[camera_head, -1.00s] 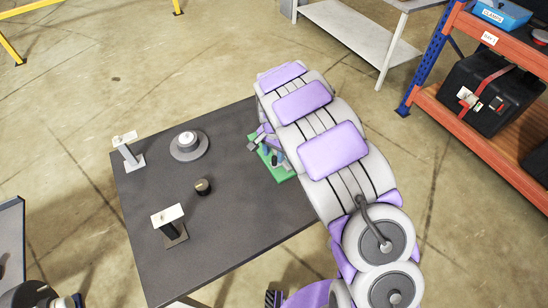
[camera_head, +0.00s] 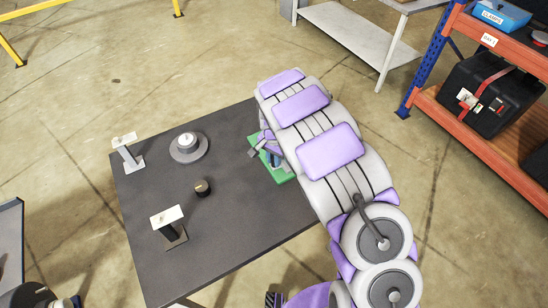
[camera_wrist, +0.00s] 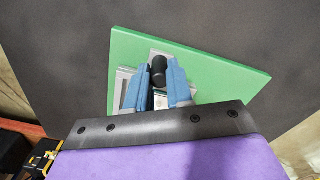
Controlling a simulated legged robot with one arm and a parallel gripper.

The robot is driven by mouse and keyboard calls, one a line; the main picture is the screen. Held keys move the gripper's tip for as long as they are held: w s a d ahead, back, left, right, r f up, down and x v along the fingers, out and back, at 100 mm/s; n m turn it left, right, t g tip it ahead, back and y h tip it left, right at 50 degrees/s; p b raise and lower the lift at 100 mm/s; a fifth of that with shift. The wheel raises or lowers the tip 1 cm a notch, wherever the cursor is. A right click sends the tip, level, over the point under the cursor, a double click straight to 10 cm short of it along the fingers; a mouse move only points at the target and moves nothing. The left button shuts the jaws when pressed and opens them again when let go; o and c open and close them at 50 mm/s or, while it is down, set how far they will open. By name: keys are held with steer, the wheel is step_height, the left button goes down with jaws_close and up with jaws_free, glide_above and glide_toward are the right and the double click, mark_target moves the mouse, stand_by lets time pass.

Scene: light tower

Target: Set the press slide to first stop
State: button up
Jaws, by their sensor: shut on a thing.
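The press has a flat green base (camera_head: 284,178) on the dark table's right side, mostly hidden under my arm in the head view. In the wrist view the green base (camera_wrist: 225,76) carries grey metal plates and a rail. A black knob (camera_wrist: 159,64), seemingly the press slide's handle, stands between my blue fingers. My gripper (camera_wrist: 161,82) is shut on this knob, with one finger on each side. It shows small and partly hidden in the head view (camera_head: 267,148). The slide's stop marks cannot be made out.
On the dark table (camera_head: 235,225) stand a round grey dial (camera_head: 188,146), a small black knob (camera_head: 202,188) and two posts with white plates, one at the left (camera_head: 124,140) and one nearer (camera_head: 167,216). An orange shelf (camera_head: 470,130) stands to the right.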

jaws_close()
steer(key=w+d, duration=0.1)
steer(key=d, duration=0.1)
steer(key=w+d+p, duration=0.1)
steer(key=w+d, duration=0.1)
steer(key=shift+w+d, duration=0.15)
steer(key=o, duration=0.8)
jaws_free()
steer(key=shift+a, duration=0.35)
steer(key=shift+o, duration=0.2)
steer(key=shift+d, duration=0.1)
steer(key=shift+d, duration=0.1)
steer(key=shift+d+r, duration=0.1)
steer(key=shift+r, duration=0.1)
step_height(320, 180, up, 17)
steer(key=p, duration=0.2)
steer(key=shift+a, duration=0.25)
